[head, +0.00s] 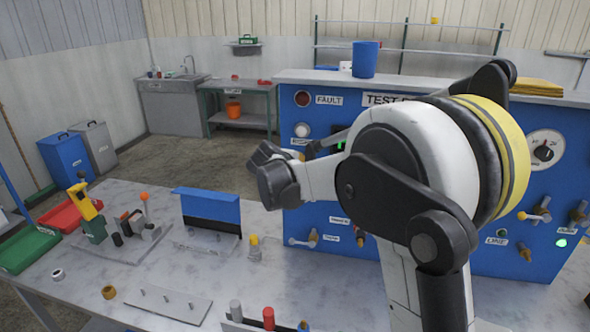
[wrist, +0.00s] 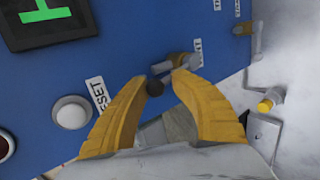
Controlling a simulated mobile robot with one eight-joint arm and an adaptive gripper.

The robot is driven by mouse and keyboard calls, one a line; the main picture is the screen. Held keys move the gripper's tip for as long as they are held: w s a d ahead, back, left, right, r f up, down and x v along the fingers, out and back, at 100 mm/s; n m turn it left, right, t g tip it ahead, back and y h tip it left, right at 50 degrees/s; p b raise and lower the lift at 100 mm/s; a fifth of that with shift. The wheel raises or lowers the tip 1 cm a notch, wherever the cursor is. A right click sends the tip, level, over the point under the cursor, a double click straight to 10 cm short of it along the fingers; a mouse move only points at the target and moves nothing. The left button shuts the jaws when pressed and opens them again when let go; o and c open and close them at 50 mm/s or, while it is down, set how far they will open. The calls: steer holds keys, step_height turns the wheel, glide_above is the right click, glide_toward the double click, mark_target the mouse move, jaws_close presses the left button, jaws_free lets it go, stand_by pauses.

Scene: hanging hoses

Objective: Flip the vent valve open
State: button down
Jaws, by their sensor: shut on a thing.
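The vent valve (wrist: 184,62) is on the blue panel in the wrist view, beside a partly covered label ending in "NT". It has a brass and grey body and a short lever with a black knob (wrist: 155,88). My gripper (wrist: 160,84) has its two yellow fingers on either side of the lever end and is shut on it. In the head view my arm and wrist hide the valve and the fingertips; only the dark wrist part of my gripper (head: 275,175) shows in front of the panel's left edge.
The blue test panel (head: 330,262) carries a white reset button (wrist: 72,112), a green display (wrist: 45,12) and other valves, including a lower left one (head: 303,241). A yellow-topped peg (head: 254,243) and a blue bent plate (head: 208,207) stand on the bench left of the panel.

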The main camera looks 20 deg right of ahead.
steer(key=shift+s+d+f+m+t+y, duration=0.15)
steer(key=shift+s+d+m+t+y, duration=0.15)
steer(key=shift+s+d+m+y, duration=0.3)
steer(key=shift+w, duration=0.1)
steer(key=c, duration=0.9)
jaws_free()
steer(key=shift+w, duration=0.1)
steer(key=v, duration=1.2)
steer(key=shift+d, duration=0.1)
